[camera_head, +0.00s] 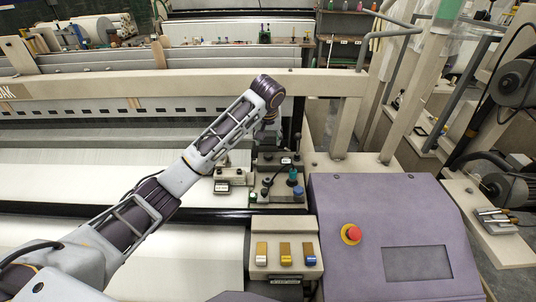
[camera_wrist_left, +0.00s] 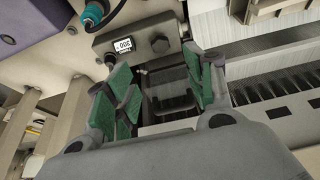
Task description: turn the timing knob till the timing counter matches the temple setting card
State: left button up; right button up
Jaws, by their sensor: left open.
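In the left wrist view a small counter with a white window (camera_wrist_left: 124,45) sits on a grey box; its digits are too small to read surely.
A teal-topped fitting (camera_head: 292,178) stands close by on the machine. A block with several coloured switches (camera_head: 285,256) and a purple console (camera_head: 390,225) with a red button (camera_head: 351,234) are in front. The long beam (camera_head: 120,88) runs behind my arm.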

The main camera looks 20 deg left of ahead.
aim_at(268, 155)
pick_arm(q)
jog(key=p+x, duration=0.2)
jog(key=x, duration=0.9)
jog(key=shift+f, duration=0.25)
jog(key=shift+x, duration=1.2)
jog(key=c, duration=1)
